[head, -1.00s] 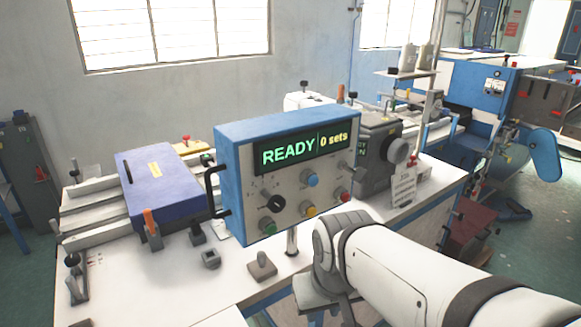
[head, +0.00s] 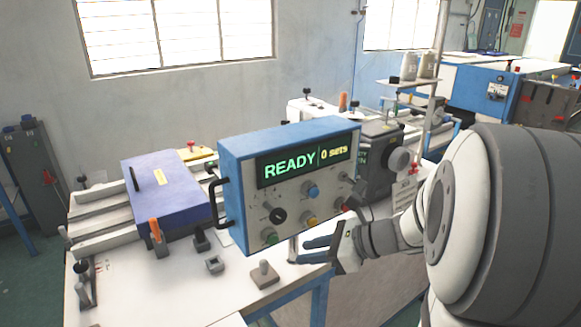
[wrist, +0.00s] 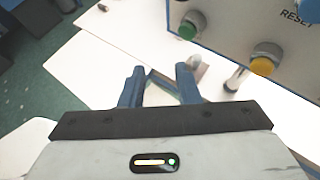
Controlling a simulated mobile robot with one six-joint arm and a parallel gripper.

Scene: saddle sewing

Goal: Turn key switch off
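The blue control box (head: 232,160) stands on a post above the white table, its display reading READY and 0 sets. Its face carries a black knob (head: 278,215) and a small grey part (head: 356,183) at the right edge; I cannot tell which is the key switch. My gripper (head: 312,250) is open and empty, below the box's lower edge and in front of its post. In the wrist view my gripper's two blue fingers (wrist: 160,72) are apart, touching nothing. The green button (wrist: 188,26) and yellow button (wrist: 264,58) show above and right of them.
Blue (head: 312,191) and red buttons also sit on the panel. A black handle (head: 219,202) juts from the box's left side. A blue-purple padded block (head: 165,192) and small fixtures stand on the white table (head: 180,285). A grey machine (head: 380,150) stands behind the box.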

